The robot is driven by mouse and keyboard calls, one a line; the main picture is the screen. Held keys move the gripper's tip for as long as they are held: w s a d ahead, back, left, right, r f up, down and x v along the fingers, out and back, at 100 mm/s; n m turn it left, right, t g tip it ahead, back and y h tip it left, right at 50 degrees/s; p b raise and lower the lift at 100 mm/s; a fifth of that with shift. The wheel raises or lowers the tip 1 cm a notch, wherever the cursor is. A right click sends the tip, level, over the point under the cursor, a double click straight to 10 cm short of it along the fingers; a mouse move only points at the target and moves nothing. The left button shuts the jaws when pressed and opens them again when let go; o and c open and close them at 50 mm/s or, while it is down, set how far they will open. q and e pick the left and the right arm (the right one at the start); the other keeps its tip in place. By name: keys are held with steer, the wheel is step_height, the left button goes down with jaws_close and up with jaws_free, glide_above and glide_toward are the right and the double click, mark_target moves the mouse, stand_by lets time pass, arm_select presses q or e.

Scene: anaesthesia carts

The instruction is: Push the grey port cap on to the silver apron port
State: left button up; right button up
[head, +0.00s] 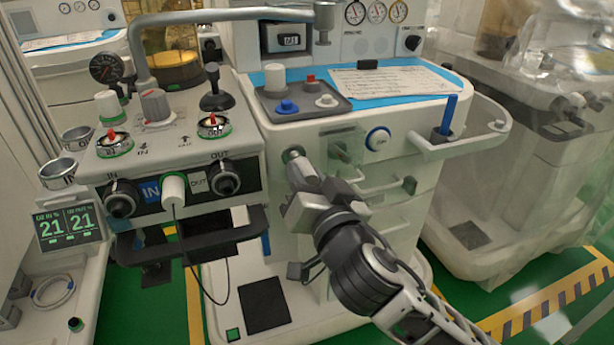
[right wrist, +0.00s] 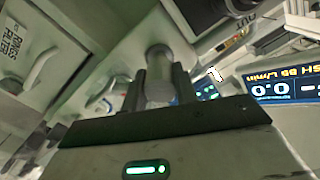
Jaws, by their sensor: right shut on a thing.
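My right gripper (head: 306,188) reaches up from the lower right to the front apron of the middle cart. It is shut on the grey port cap (head: 301,171), a short cylinder pointing at the apron. The silver apron port (head: 292,153) shows as a small round end just beyond the cap, partly hidden by it. In the right wrist view, the cap (right wrist: 158,92) sits between the two dark fingers (right wrist: 158,98), and its far end is close to the apron face. I cannot tell whether cap and port touch. My left gripper is not in view.
A dark tray (head: 340,112) with blue, red and white caps stands on the cart top above. A blue-ringed port (head: 377,139) and a rail handle (head: 385,187) are right of the gripper. The control block (head: 180,160) with a white knob (head: 174,188) and hanging cable is at left.

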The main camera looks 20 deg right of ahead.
stand_by(0.5)
steer(key=shift+w, duration=0.15)
steer(key=shift+w, duration=1.15)
steer(key=o, duration=1)
